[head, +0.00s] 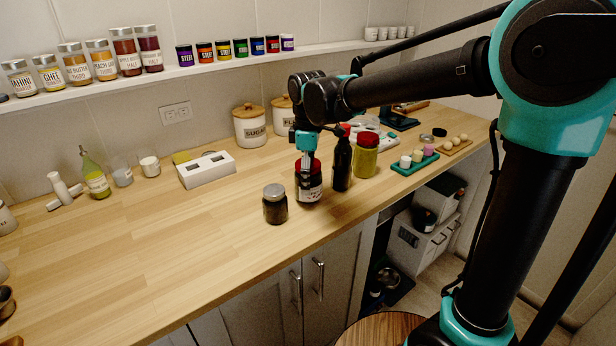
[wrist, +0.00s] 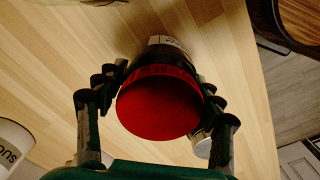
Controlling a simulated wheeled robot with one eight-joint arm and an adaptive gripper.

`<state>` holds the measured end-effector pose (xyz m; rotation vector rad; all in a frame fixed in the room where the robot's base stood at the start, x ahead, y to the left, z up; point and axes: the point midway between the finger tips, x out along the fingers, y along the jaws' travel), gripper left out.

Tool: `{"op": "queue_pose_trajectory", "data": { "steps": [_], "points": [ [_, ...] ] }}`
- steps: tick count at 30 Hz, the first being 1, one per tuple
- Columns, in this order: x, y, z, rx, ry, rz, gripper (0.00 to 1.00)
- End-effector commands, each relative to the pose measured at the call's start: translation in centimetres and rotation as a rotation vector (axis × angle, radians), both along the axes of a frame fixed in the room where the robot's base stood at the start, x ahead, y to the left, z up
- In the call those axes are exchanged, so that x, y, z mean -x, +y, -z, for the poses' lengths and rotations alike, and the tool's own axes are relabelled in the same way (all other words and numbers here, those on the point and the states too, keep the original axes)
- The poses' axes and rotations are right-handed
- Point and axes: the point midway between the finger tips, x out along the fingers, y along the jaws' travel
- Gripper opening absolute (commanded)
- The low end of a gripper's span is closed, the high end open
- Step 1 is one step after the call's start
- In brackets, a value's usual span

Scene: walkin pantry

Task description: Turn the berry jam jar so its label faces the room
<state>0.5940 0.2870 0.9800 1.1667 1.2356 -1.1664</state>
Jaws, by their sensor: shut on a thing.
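The berry jam jar (head: 309,187) stands on the wooden counter near its front edge. It is dark with a red lid, and part of a white label shows on its lower front in the head view. In the wrist view the red lid (wrist: 160,107) fills the space between the fingers, with a bit of the white label (wrist: 167,41) beyond it. My gripper (head: 307,160) comes down from above and is shut on the jar, one finger on each side. The label's text is too small to read.
A small grey-lidded jar (head: 275,205) stands close left of the jam jar. A dark bottle (head: 342,163) and a yellow-green jar (head: 366,156) stand close on its right. A white box (head: 206,170) and sugar canister (head: 250,128) are behind. The counter's left front is clear.

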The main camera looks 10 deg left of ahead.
Motion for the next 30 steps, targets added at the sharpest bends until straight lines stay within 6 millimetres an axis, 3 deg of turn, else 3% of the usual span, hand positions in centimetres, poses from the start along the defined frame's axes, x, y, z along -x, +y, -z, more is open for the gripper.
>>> {"op": "queue_pose_trajectory", "data": {
  "steps": [27, 28, 30],
  "points": [
    [0.0, 0.0, 1.3, 0.000, 0.000, 0.000, 0.09],
    [0.0, 0.0, 1.2, 0.000, 0.000, 0.000, 0.71],
    [0.0, 0.0, 1.2, 0.000, 0.000, 0.000, 0.80]
  ]
}}
